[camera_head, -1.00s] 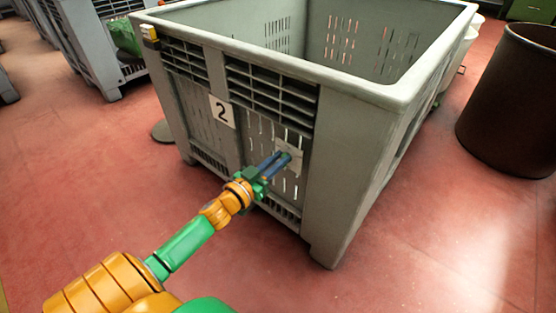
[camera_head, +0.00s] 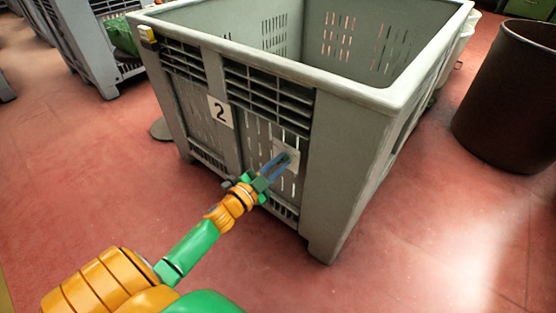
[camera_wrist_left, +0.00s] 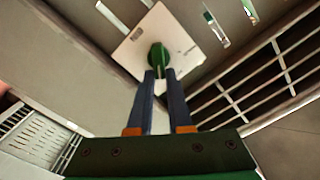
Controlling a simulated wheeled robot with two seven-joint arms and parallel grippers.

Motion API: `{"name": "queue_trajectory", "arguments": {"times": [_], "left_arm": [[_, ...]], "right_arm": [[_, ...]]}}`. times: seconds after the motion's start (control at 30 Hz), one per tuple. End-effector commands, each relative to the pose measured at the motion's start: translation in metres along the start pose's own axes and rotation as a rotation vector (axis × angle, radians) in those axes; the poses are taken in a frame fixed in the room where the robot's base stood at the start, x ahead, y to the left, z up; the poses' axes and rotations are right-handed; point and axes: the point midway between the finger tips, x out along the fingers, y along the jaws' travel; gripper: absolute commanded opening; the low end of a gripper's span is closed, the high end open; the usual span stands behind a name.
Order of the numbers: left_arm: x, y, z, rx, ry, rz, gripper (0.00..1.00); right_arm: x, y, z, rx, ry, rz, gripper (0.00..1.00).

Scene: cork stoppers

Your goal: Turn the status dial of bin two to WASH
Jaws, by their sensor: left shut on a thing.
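Bin two (camera_head: 345,170) is a large grey slatted bin with a white "2" label (camera_head: 220,111) on its front. The status dial's pale plate (camera_head: 291,150) sits on the front panel, right of the label. In the left wrist view the plate (camera_wrist_left: 178,35) is tilted, with a green dial knob (camera_wrist_left: 158,56) at its middle. Small dark marks on the plate are too small to read. My left gripper (camera_head: 284,160) reaches the plate; its blue fingers (camera_wrist_left: 162,78) are shut on the green knob. The fingertips hide part of the knob. My right gripper is not in view.
A dark brown round barrel (camera_head: 507,98) stands to the right of the bin. Another grey bin (camera_head: 90,50) stands at the back left. A flat round disc (camera_head: 161,130) lies by the bin's left leg. The red floor in front is clear.

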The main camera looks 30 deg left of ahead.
Motion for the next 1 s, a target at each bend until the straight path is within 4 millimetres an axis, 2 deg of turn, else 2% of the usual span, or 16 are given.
{"name": "queue_trajectory", "arguments": {"times": [0.2, 0.5, 1.0], "left_arm": [[-0.0001, 0.0033, 0.0006, 0.168, 0.000, 0.000, 0.00], [-0.0001, 0.0063, 0.0016, 0.323, -0.001, 0.001, 0.00], [-0.0002, 0.0077, 0.0021, 0.389, -0.001, 0.002, 0.00]], "right_arm": [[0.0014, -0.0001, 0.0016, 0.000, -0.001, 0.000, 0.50], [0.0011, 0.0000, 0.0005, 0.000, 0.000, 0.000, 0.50], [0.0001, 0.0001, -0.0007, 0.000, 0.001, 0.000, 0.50]]}}
